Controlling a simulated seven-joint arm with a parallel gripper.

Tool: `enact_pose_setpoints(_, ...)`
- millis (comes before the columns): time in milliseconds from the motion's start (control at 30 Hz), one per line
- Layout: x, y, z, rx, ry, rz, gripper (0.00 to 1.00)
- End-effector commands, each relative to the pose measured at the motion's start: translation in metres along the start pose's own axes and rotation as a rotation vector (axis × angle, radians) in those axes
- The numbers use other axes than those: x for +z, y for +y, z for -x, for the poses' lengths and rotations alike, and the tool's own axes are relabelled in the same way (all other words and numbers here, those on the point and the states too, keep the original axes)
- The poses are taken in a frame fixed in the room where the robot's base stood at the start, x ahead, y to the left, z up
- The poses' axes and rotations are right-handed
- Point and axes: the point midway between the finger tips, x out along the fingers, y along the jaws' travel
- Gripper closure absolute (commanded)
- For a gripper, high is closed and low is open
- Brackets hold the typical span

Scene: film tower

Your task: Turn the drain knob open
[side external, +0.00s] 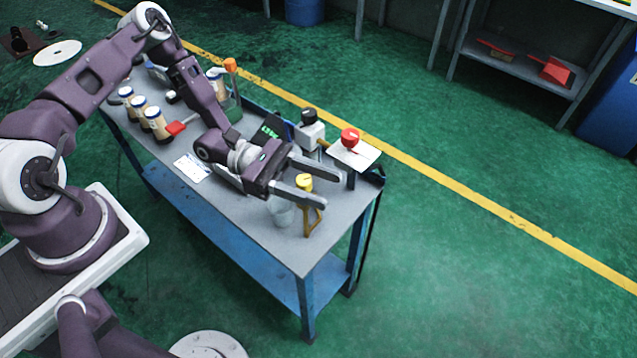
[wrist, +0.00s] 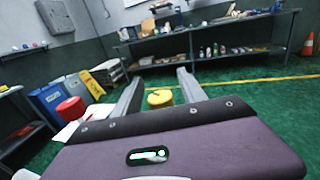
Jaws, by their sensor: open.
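A yellow knob (side external: 304,182) stands on a brownish-yellow stand near the right end of the bench. My gripper (side external: 329,188) is open, with its two fingers reaching past either side of the yellow knob. In the wrist view the yellow knob (wrist: 160,98) shows between the fingers of my gripper (wrist: 160,78), with gaps at both sides. A red knob (side external: 350,138) is behind it on a post; it also shows at left in the wrist view (wrist: 70,108). A black knob (side external: 309,115) tops a pale block. I cannot read which knob is labelled drain.
The narrow grey bench (side external: 300,255) ends just right of the knobs. A clear glass vessel (side external: 283,212) is beside the yellow knob's stand. A dark display (side external: 271,130) with green digits, several capped jars (side external: 157,125) and a white card (side external: 193,168) are further left.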

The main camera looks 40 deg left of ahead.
Motion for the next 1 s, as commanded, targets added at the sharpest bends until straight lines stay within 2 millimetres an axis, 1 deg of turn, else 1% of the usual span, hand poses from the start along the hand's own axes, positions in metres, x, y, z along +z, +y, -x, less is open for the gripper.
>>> enact_pose_setpoints(67,0.0,0.0,0.002,0.0,0.001,0.0,0.52)
enact_pose_setpoints(133,-0.001,0.0,0.011,-0.001,0.002,-0.002,0.52)
enact_pose_setpoints(300,-0.001,0.0,0.044,-0.002,0.006,-0.002,0.52)
enact_pose_setpoints(433,-0.001,0.0,0.063,-0.002,0.002,-0.001,0.52)
enact_pose_setpoints(567,0.0,0.0,0.071,-0.001,0.001,0.0,0.52)
enact_pose_setpoints(800,0.0,0.0,0.071,0.001,0.002,-0.008,0.51)
enact_pose_setpoints(867,0.0,0.0,0.072,0.005,0.016,-0.059,0.51)
enact_pose_setpoints(967,0.0,0.002,0.076,0.015,0.083,-0.279,0.51)
enact_pose_setpoints(1000,0.0,0.004,0.078,0.013,0.135,-0.404,0.51)
